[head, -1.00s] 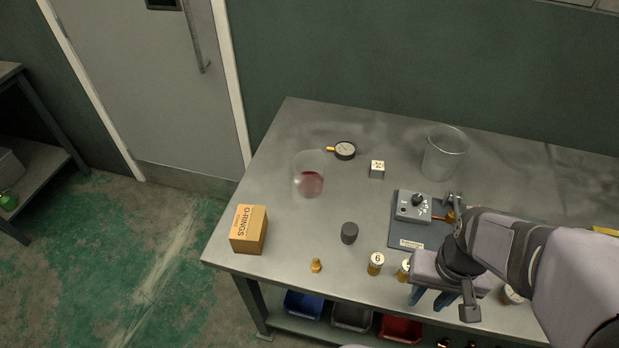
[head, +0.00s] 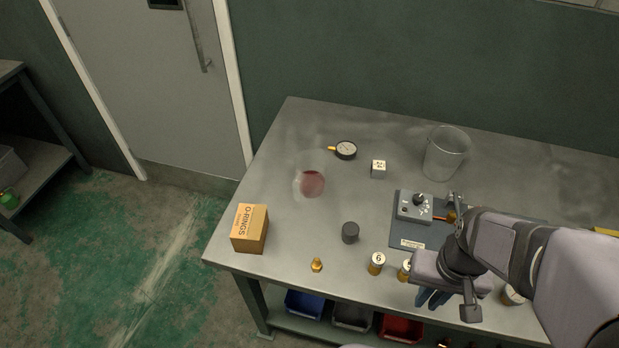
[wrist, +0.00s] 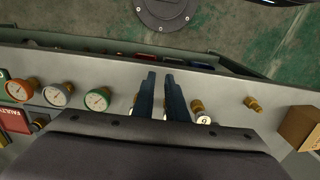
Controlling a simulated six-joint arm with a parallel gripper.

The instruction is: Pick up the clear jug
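A clear, empty jug (head: 445,153) stands upright toward the back of the bench in the head view, behind the grey control box. A second see-through vessel (head: 311,184) with red contents stands further left; its walls are very faint. My gripper (head: 432,299) is over the front edge of the bench, well in front of the jug and apart from it. In the wrist view its two blue fingers (wrist: 160,74) point away with a narrow gap between them and nothing visibly held. The jug does not show in the wrist view.
The control box (head: 414,206) on its mat lies between my gripper and the jug. A white cube (head: 378,169) and a gauge (head: 345,150) are left of the jug.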

